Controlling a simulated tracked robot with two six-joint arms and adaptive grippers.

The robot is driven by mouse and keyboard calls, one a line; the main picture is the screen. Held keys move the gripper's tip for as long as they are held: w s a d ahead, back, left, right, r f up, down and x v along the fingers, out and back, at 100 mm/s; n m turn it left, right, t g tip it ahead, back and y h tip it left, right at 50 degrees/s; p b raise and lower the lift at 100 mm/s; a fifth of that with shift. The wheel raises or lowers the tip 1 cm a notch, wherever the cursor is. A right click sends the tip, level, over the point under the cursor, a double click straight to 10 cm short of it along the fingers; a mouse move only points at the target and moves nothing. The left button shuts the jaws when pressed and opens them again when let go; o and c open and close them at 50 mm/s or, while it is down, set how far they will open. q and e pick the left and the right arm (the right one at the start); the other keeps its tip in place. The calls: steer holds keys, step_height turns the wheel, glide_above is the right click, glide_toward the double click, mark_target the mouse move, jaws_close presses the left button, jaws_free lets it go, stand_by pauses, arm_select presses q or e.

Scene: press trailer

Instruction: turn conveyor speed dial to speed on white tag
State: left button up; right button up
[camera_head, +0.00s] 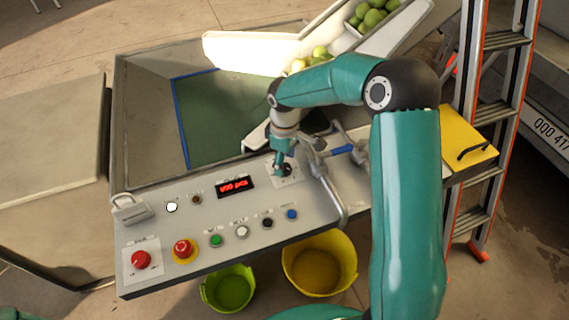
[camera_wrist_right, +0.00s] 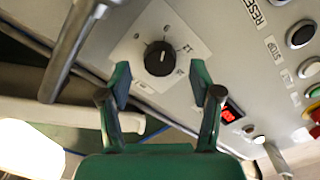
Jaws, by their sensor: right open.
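The speed dial is a black round knob (camera_wrist_right: 160,58) on a white square plate with small printed marks, some too small to read. In the head view the dial (camera_head: 286,169) sits at the right part of the grey control panel, partly covered by my right gripper (camera_head: 281,161). In the right wrist view my right gripper (camera_wrist_right: 160,85) is open, its two green fingers spread to either side below the knob. The knob lies in line with the gap, and nothing is held. I cannot make out a white tag with a speed. My left gripper is not in view.
A bent metal bar (camera_head: 330,190) stands close right of the dial. Green (camera_head: 229,290) and yellow (camera_head: 320,265) buckets stand below.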

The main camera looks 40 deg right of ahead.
steer(key=shift+f, duration=1.05)
steer(key=c, duration=1.1)
steer(key=shift+c, duration=0.2)
steer(key=shift+n, duration=0.4)
steer(key=n, duration=0.4)
steer(key=shift+r+n, duration=0.1)
steer(key=shift+n, duration=0.3)
steer(key=n+p, duration=0.1)
steer(key=n, duration=0.5)
steer(key=shift+p, duration=0.35)
steer(key=shift+d, duration=0.1)
